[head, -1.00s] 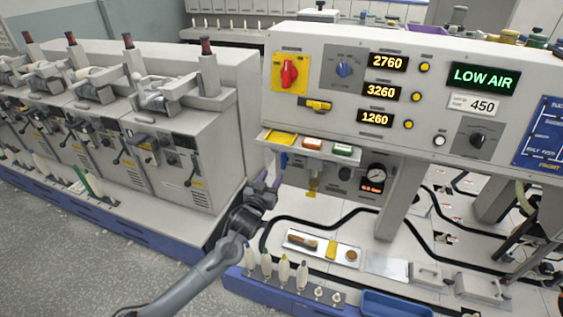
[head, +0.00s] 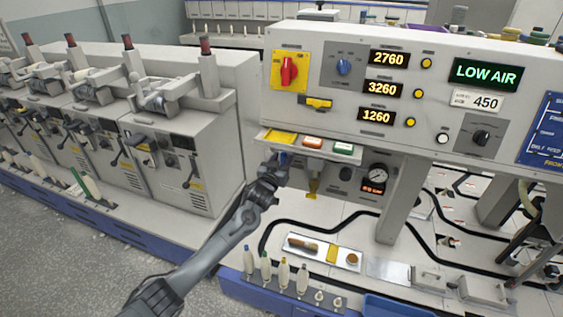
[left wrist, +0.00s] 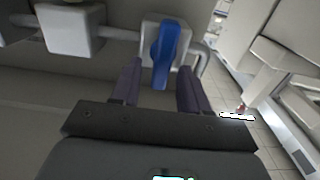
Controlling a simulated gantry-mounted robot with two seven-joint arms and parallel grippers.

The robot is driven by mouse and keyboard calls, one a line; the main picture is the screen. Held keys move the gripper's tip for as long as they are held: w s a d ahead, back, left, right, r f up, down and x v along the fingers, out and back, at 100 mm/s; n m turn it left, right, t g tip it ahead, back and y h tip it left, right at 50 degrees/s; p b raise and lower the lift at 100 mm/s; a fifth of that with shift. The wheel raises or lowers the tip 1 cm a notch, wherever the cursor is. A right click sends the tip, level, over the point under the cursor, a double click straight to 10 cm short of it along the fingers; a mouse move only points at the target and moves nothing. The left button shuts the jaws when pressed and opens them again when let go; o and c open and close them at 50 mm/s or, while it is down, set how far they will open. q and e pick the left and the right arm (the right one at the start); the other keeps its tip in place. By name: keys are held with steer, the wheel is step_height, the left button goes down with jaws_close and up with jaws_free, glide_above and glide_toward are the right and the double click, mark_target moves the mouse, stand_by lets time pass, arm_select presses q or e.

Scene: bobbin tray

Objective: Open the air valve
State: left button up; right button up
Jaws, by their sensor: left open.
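The air valve's blue lever (left wrist: 172,52) hangs from a light grey valve body (left wrist: 150,30) on a pipe in the left wrist view. My left gripper (left wrist: 155,85) is open, with its two dark fingers on either side of the lever; I cannot tell whether they touch it. In the head view my left gripper (head: 275,168) is just under the small shelf, and it partly hides the blue lever (head: 285,158). A round pressure gauge (head: 378,173) with a red readout is to the right. The panel display (head: 485,74) reads LOW AIR. I do not see my right gripper.
The shelf (head: 310,146) with coloured trays juts out just above my left gripper. A grey post (head: 403,200) stands right of the gauge. Below are a tool tray (head: 322,250) and upright bobbins (head: 283,275). Grey winding units (head: 180,160) stand at left.

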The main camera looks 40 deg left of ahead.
arm_select(q)
jaws_close()
